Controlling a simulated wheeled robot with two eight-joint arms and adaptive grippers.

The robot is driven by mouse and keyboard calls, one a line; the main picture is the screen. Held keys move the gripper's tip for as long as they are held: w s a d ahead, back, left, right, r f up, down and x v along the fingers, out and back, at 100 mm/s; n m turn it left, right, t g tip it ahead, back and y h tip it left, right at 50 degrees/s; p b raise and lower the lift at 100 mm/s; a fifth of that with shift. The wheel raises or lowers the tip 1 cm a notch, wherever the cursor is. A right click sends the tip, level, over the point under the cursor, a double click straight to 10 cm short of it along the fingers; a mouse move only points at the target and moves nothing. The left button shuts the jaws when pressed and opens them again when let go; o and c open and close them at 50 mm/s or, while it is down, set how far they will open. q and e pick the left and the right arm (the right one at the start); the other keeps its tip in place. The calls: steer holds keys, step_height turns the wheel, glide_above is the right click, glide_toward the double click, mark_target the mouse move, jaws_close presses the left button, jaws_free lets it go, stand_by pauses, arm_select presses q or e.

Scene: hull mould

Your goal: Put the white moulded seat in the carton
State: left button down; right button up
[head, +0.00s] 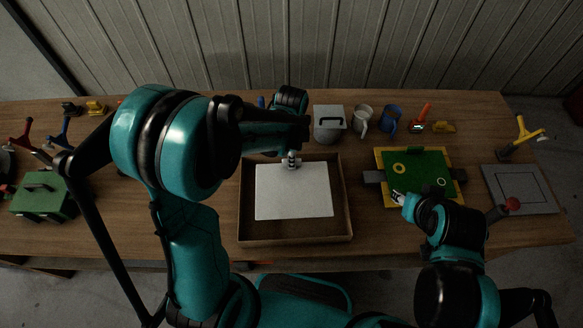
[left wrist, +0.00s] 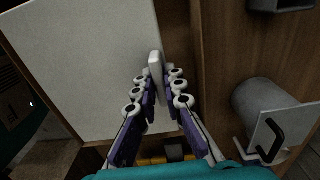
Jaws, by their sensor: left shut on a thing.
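The white moulded seat (head: 293,195) shows as a flat pale panel within the outline of the open brown carton (head: 346,222). I cannot tell if it rests on the carton floor or hangs a little above it. My left gripper (head: 292,161) is at the panel's far edge, shut on a small upright white tab. In the left wrist view the fingers (left wrist: 161,84) close around this tab, with the white seat (left wrist: 85,60) to the left. My right gripper (head: 398,198) is low by the green board; its opening is unclear.
Behind the carton stand a grey canister (head: 328,124), a white mug (head: 362,119) and a blue mug (head: 389,119). A green board (head: 425,170) with yellow edges and a grey plate (head: 523,192) lie to the right. A green box (head: 38,203) stands far left.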

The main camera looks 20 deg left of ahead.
arm_select(q)
step_height(320, 180, down, 4)
steer(key=shift+f+b, duration=0.1)
steer(key=shift+b, duration=0.65)
steer(key=c, duration=1.6)
jaws_free()
